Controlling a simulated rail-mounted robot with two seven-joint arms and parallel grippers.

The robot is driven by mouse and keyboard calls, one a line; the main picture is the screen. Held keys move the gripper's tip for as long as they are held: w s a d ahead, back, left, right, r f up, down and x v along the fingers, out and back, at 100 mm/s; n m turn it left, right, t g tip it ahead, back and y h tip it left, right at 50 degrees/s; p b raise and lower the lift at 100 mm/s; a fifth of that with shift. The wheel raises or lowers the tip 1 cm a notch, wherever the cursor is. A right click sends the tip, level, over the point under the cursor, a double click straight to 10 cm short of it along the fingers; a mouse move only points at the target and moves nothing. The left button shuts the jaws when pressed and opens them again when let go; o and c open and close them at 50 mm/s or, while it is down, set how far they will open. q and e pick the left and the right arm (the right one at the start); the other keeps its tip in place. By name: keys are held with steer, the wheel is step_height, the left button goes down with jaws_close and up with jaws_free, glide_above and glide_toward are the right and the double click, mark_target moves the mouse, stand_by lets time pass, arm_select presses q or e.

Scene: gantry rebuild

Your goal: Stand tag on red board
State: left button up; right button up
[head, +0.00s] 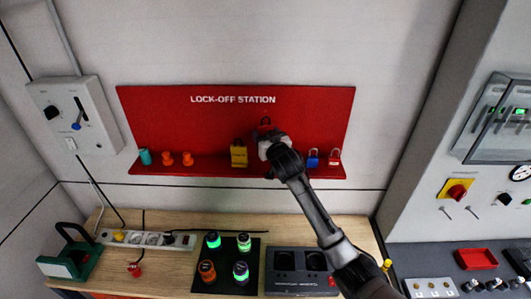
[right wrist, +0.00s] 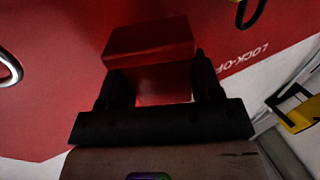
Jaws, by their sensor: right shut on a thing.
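The red board (head: 190,125), lettered LOCK-OFF STATION, hangs on the wall with a narrow red ledge along its bottom. My right gripper (head: 268,146) is at the board, just above the ledge, between the yellow padlock (head: 239,155) and the blue padlock (head: 313,158). In the right wrist view my right gripper (right wrist: 158,88) is shut on a red block-like piece (right wrist: 150,42), which I take to be the tag. The wrist and fingers hide most of it in the head view, and whether it touches the ledge cannot be told. My left gripper is not in view.
A red padlock (head: 335,157), two orange pieces (head: 187,159) and a teal cylinder (head: 145,157) stand on the ledge. Below is a wooden bench (head: 180,266) with a power strip (head: 150,239), a black lamp panel (head: 225,270) and a dark double holder (head: 290,268).

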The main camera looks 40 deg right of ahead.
step_height(320, 180, down, 4)
steer(key=shift+f, duration=0.1)
step_height(320, 180, down, 4)
steer(key=shift+r+p, duration=0.2)
steer(key=shift+p, duration=0.2)
steer(key=shift+f, duration=0.1)
steer(key=shift+f, duration=0.1)
steer(key=o, duration=1)
steer(key=shift+c, duration=0.2)
